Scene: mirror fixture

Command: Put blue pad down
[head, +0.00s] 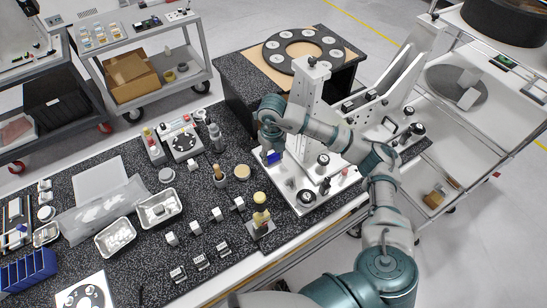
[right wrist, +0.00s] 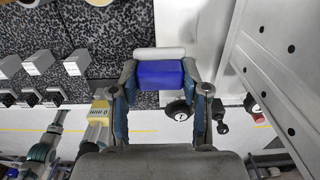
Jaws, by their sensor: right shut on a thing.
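The blue pad (right wrist: 163,75) is a small blue block between the fingertips of my right gripper (right wrist: 160,70), which is shut on it. A pale grey cylinder (right wrist: 159,54) lies just beyond the pad in the right wrist view; I cannot tell whether they are joined. In the head view the pad (head: 272,157) shows as a small blue patch at the tip of my right gripper (head: 270,148). It is over the left edge of the white fixture plate (head: 290,187); any gap beneath it cannot be judged. My left gripper is not in view.
Black knobs (head: 306,197) stand on the plate, and a tall white bracket (head: 310,85) rises behind the gripper. A yellow-topped tool (head: 261,215) and several small grey blocks (head: 217,214) stand on the speckled table. Foil trays (head: 157,208) lie farther left.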

